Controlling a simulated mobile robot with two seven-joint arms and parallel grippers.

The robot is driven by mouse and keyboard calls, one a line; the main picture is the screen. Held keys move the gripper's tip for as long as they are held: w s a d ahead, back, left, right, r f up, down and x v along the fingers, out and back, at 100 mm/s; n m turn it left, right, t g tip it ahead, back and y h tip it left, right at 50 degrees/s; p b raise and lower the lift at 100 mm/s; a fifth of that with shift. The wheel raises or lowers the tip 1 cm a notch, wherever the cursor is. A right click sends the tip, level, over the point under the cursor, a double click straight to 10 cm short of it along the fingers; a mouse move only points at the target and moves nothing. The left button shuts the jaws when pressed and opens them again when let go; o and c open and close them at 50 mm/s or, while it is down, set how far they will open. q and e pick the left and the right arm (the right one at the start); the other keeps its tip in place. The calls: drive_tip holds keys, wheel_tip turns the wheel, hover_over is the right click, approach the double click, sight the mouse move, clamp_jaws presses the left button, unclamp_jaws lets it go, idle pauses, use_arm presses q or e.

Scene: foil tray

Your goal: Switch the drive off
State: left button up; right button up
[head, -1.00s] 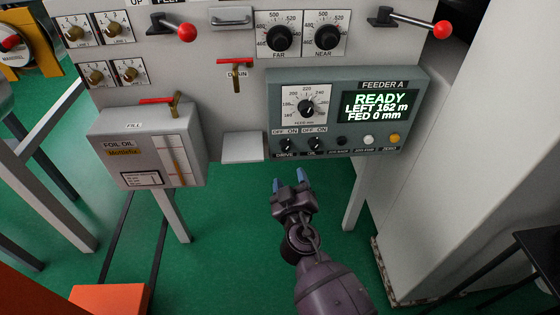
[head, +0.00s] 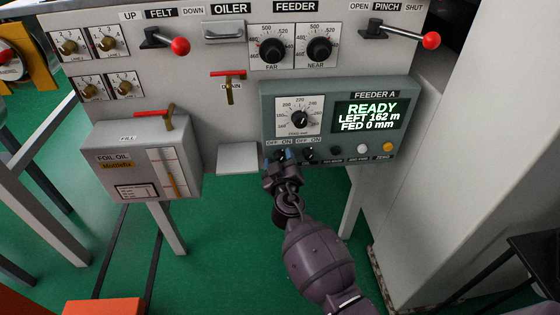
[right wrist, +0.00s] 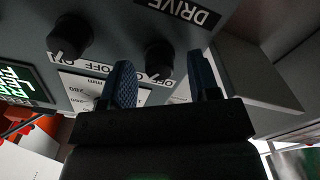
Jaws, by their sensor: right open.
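The feeder panel (head: 340,92) is a grey-green box with a lit display (head: 370,115) reading READY, LEFT 162 m, FED 0 mm. The DRIVE switch is a small black knob at its lower left, mostly hidden behind my gripper in the head view. In the right wrist view the DRIVE knob (right wrist: 158,56) shows beyond and between the fingers, near the DRIVE label (right wrist: 180,10). I cannot tell for sure which way it points. My right gripper (head: 284,156) is open, its fingertips close to the knob. Contact is unclear. My left gripper is not in view.
A similar black knob (head: 309,155) sits just right of DRIVE, with several small buttons further right. A red-handled drain valve (head: 228,80) and a grey shelf (head: 238,158) are to the left, beside the foil oil box (head: 140,165).

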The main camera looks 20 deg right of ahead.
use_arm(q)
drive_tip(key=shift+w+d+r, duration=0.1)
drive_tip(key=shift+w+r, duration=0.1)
use_arm(e)
drive_tip(key=shift+c, duration=0.5)
